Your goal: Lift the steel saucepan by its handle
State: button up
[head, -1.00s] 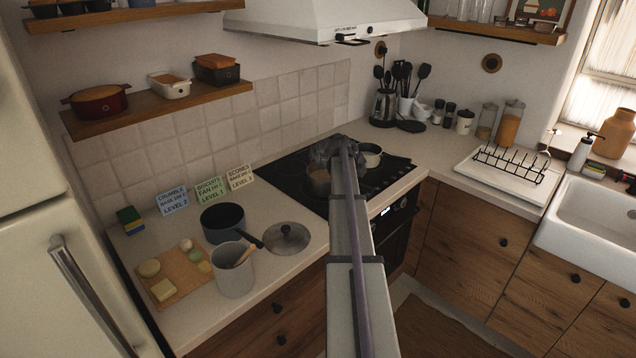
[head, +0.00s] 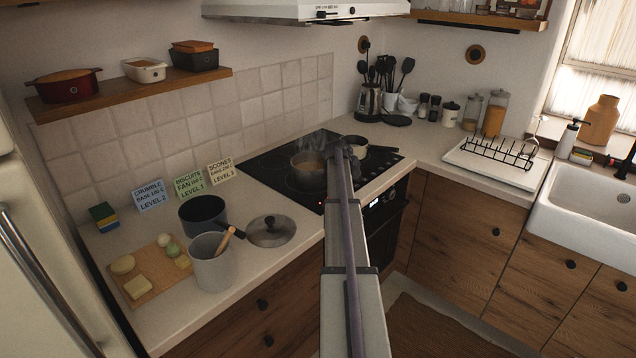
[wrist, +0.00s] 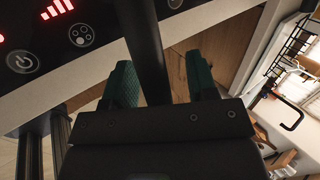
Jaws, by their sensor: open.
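The steel saucepan (head: 308,170) stands on the black hob in the head view, with faint steam above it. My gripper (head: 341,152) is at its right side, and my arm hides the handle side there. In the wrist view my gripper (wrist: 160,65) is open, with two dark green fingers spread apart. A dark bar that looks like the saucepan's handle (wrist: 147,45) runs down between the fingers, nearer the left one. Neither finger is clearly pressed on it. The pan's body is not in the wrist view.
A second pot (head: 354,149) with a dark handle stands behind my gripper on the hob (head: 270,168). A dark saucepan (head: 201,222), a lid (head: 271,232) and a grey crock (head: 212,268) stand on the left counter. The hob's front edge lies close under my gripper.

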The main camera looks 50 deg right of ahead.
jog(key=shift+a+r, duration=0.1)
jog(key=shift+r, duration=0.05)
grip_shut()
dwell(0.4)
